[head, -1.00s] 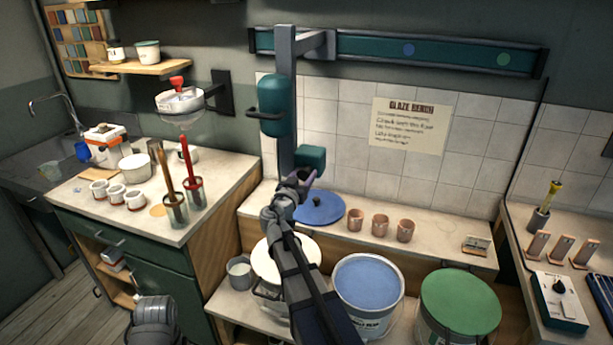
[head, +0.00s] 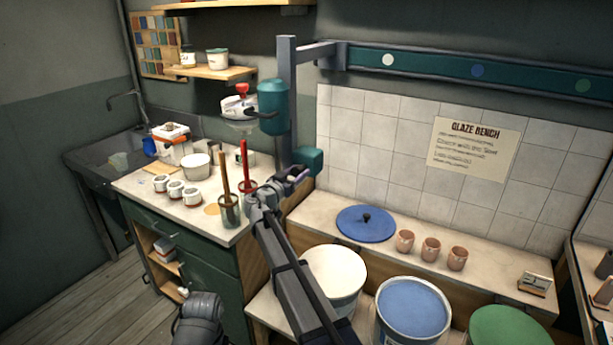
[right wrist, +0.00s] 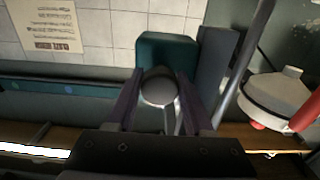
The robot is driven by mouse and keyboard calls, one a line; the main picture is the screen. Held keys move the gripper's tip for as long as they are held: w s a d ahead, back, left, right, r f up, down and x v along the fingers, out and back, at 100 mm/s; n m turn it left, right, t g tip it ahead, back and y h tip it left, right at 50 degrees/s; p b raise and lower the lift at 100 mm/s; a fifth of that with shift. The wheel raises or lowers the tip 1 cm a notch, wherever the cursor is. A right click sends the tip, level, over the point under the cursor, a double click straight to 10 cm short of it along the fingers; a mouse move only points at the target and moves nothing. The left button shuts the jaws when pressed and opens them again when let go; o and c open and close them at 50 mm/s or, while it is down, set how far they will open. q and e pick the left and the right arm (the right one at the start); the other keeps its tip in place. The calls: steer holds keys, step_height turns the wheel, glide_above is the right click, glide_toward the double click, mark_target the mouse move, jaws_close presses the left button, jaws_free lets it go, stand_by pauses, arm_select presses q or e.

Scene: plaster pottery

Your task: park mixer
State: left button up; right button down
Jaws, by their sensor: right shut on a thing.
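A teal block (head: 307,161) sits at the foot of the post. My right gripper (head: 293,177) is beside this block, shut on a grey rounded knob (right wrist: 158,88) in front of it. The block (right wrist: 166,52) also shows in the right wrist view. A grey part of my left arm is at the bottom edge; its gripper is out of view.
Left is a green cabinet with mugs (head: 176,190) and tool cups (head: 229,210). Buckets of white (head: 334,270), blue (head: 413,306) and green (head: 506,328) glaze stand below the ledge, which holds a blue lid (head: 366,226) and pink cups (head: 430,249).

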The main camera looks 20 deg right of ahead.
steer(key=shift+w+a, duration=0.15)
steer(key=shift+c, duration=1.6)
jaws_free()
steer(key=shift+w+a, duration=0.1)
steer(key=shift+s+a, duration=0.2)
steer(key=shift+s, duration=0.2)
steer(key=v, duration=0.7)
